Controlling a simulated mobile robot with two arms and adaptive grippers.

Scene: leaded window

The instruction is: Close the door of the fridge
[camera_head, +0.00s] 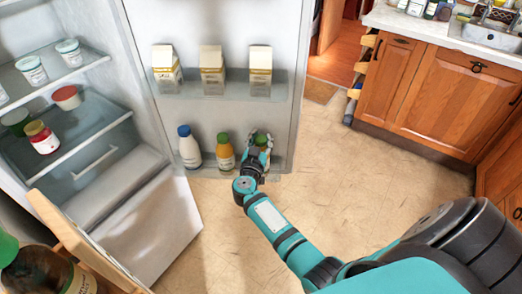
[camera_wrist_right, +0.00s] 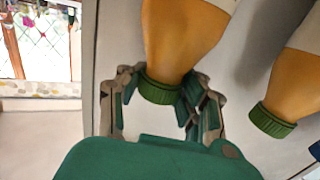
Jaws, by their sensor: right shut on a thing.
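The fridge (camera_head: 135,205) stands at the left in the head view, with its shelves exposed. Its door (camera_head: 225,20) is wide open, inner side facing me. My right gripper (camera_head: 258,150) is at the lower door shelf, near the door's free edge. It is shut on a juice bottle with a green cap. In the right wrist view the fingers (camera_wrist_right: 160,105) are around the capped end of this juice bottle (camera_wrist_right: 180,40), which appears upside down there. In the head view my gripper partly hides that bottle. My left gripper is out of view.
The door also holds cartons (camera_head: 212,72), a white bottle (camera_head: 188,148) and another juice bottle (camera_head: 225,155). A wooden panel (camera_head: 75,235) and a dark green-capped bottle (camera_head: 40,270) are at the lower left. Wooden cabinets (camera_head: 440,90) stand right; the floor (camera_head: 370,170) between is clear.

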